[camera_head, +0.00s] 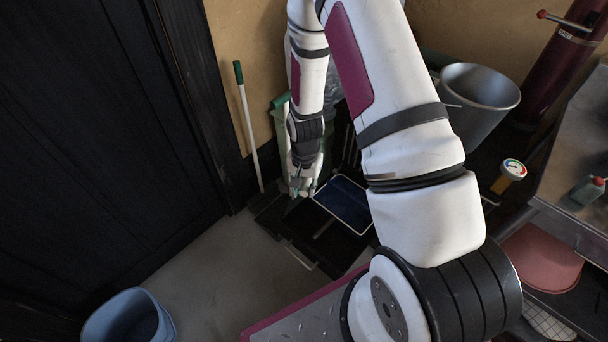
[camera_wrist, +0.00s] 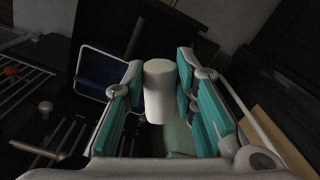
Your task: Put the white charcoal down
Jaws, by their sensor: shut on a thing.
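The white charcoal (camera_wrist: 159,90) is a pale, smooth cylinder. In the wrist view it sits between the two teal finger pads of my gripper (camera_wrist: 160,92), which is shut on it. In the head view my gripper (camera_head: 303,188) hangs at the end of my arm, low near the wall and door corner, above dark flat items on the floor. The charcoal cannot be made out in the head view. What lies directly beneath it is dim and hard to tell.
A blue panel with a pale rim (camera_head: 346,203) lies beside my gripper; it also shows in the wrist view (camera_wrist: 100,72). A green-handled pole (camera_head: 248,125) leans on the wall. A metal bucket (camera_head: 480,98) stands right, a blue bin (camera_head: 128,316) lower left. Grey floor (camera_head: 225,262) is clear.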

